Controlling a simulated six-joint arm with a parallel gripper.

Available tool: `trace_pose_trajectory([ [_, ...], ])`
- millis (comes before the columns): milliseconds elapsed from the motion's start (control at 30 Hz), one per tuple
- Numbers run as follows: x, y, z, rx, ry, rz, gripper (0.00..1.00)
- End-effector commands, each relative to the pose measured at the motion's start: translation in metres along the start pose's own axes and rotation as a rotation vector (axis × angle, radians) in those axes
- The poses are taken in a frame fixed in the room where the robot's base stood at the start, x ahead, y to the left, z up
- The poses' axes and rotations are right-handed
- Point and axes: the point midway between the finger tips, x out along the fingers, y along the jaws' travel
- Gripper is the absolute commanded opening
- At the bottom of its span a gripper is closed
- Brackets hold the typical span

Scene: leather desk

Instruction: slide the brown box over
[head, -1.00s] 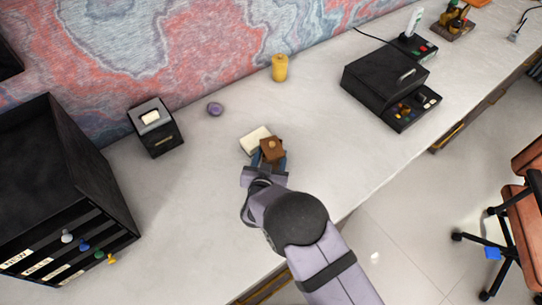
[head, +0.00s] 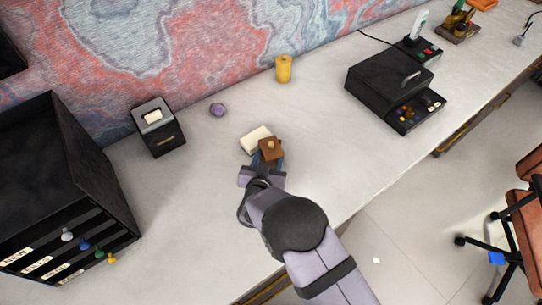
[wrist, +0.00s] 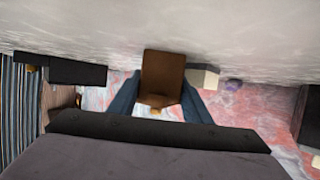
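The brown box (head: 271,149), with a small tan knob on it, is on the pale desk near its middle. It lies at the front right of a cream block (head: 255,139), very close to it; whether they touch is unclear. My gripper (head: 267,162) reaches it from the front, with blue fingers on both sides of it. In the wrist view the brown box (wrist: 163,75) fills the space between the fingertips of my gripper (wrist: 161,82), which look pressed against its sides. The cream block (wrist: 203,77) shows beside it there.
A purple lump (head: 217,109) and a yellow cylinder (head: 283,69) stand behind. A black dispenser-like box (head: 158,128) and a black drawer unit (head: 105,165) are at left. A black case (head: 388,75) is at right. The desk right of the brown box is clear.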

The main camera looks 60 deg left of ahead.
Motion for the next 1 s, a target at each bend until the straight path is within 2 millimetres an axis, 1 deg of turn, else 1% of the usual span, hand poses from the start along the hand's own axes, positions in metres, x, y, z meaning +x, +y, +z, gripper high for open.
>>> trace_pose_trajectory([
  [33, 0.000, -0.001, 0.000, 0.000, 0.001, -0.002, 0.57],
  [67, 0.000, -0.001, 0.000, 0.000, 0.001, -0.002, 0.64],
  [467, -0.003, -0.001, 0.000, 0.001, 0.001, -0.001, 0.65],
  [667, -0.018, -0.001, 0.000, 0.000, 0.002, -0.002, 0.65],
  [1000, -0.060, -0.001, 0.001, -0.001, 0.000, -0.003, 0.65],
])
